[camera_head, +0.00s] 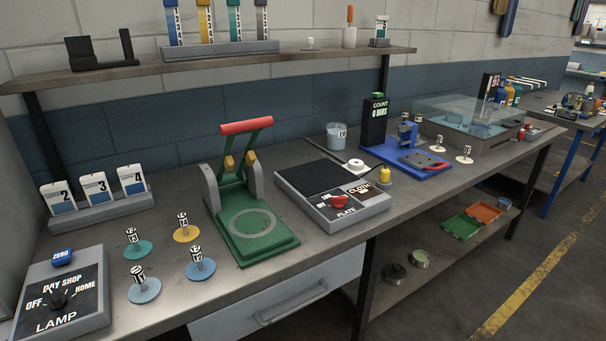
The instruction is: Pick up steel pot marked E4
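No pot with a readable E4 mark shows in the head view. Two small round pots stand on the lower shelf under the bench: a dark one (395,273) and a grey metal one (420,259) with pale green inside. I see no readable mark on either. A pale grey-blue cup (337,136) with a small label stands at the back of the bench; its label is too small to read surely. Neither of my grippers is in view.
On the bench (330,238) stand a lamp switch box (62,300), several coloured discs with tagged posts, a green press (255,235) with a red handle, a plate-and-cloth control box (345,208), and a blue counter device (405,158). Green (461,226) and orange (484,212) trays lie below.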

